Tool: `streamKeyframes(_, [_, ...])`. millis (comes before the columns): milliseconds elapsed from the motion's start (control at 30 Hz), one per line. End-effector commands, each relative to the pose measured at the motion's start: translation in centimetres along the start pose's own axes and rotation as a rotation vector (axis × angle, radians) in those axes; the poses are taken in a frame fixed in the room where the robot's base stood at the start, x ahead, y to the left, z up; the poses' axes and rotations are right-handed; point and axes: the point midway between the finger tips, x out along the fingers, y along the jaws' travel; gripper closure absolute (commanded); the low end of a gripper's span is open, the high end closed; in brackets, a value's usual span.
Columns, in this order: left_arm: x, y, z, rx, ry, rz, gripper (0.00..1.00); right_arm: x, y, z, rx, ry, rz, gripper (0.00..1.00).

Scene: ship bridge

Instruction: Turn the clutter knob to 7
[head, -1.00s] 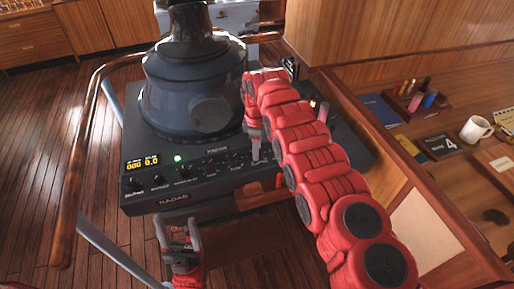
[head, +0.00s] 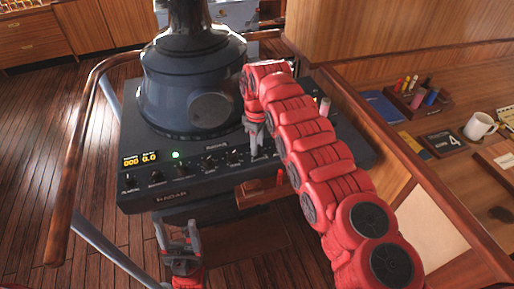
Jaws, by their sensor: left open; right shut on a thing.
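The radar console (head: 172,198) is a dark box with a row of small black knobs (head: 208,163) along its sloped front panel. The labels are too small to read, so I cannot tell by its label which one is the clutter knob. My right gripper (head: 256,154) points down at the right part of the row and is shut on a knob there. Its fingers hide that knob and its setting. My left gripper (head: 177,236) is open and empty, below and in front of the console.
A wooden handrail (head: 92,110) curves around the console's left side. A dark round housing (head: 190,85) rises from its top. A small wooden ledge (head: 254,194) juts out below the panel. The desk at right holds a white mug (head: 479,126), a blue book (head: 382,107) and a pen holder (head: 417,98).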

Motion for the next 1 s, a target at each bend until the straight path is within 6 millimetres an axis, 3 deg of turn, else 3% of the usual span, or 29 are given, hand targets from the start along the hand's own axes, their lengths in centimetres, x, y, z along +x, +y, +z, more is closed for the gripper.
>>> streamKeyframes(33, [-1.1,0.1,0.2,0.0,0.0,0.0,0.33,0.4,0.1,-0.1,0.041,0.003,0.005,1.0])
streamKeyframes(400, [-4.8,0.2,0.8,0.0,0.0,0.0,0.33,0.3,0.1,-0.1,0.393,0.004,0.005,1.0])
streamKeyframes(1000, [-6.8,0.3,1.1,0.0,0.0,0.0,0.33,-0.1,0.1,-0.2,0.963,0.008,0.004,1.0])
